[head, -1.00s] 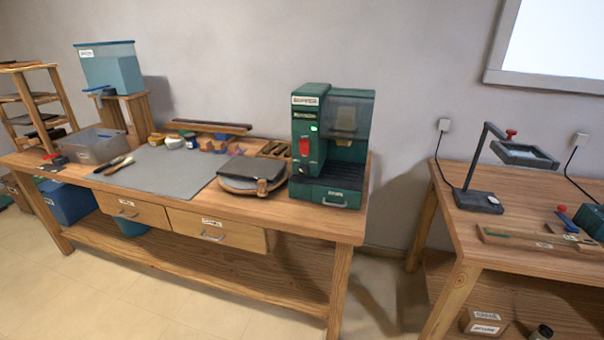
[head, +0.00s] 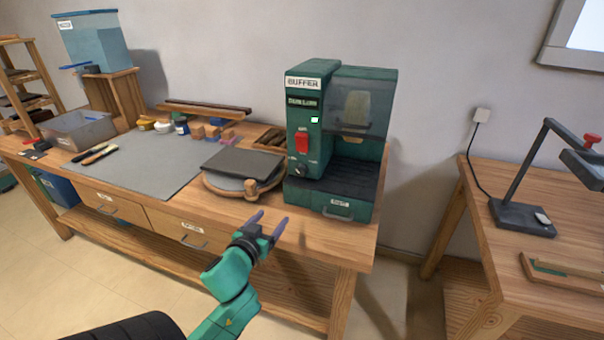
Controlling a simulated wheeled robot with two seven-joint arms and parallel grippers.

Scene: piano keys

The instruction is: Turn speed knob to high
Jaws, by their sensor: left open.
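The green buffer machine (head: 307,140) stands at the right end of the wooden workbench. Its front panel carries a BUFFER label, a small lit green light, a red switch (head: 302,142) and a dark speed knob (head: 301,170) below the switch. The knob is small; which way it points is too small to tell. My left gripper (head: 268,222) is open and empty, in front of the bench's front edge, below and left of the knob and apart from it. My right gripper is not in view.
A round board with a dark slab (head: 243,163) lies left of the buffer. A grey mat (head: 140,165) covers the bench's middle. A second table (head: 545,215) with a lamp stands right, across a gap.

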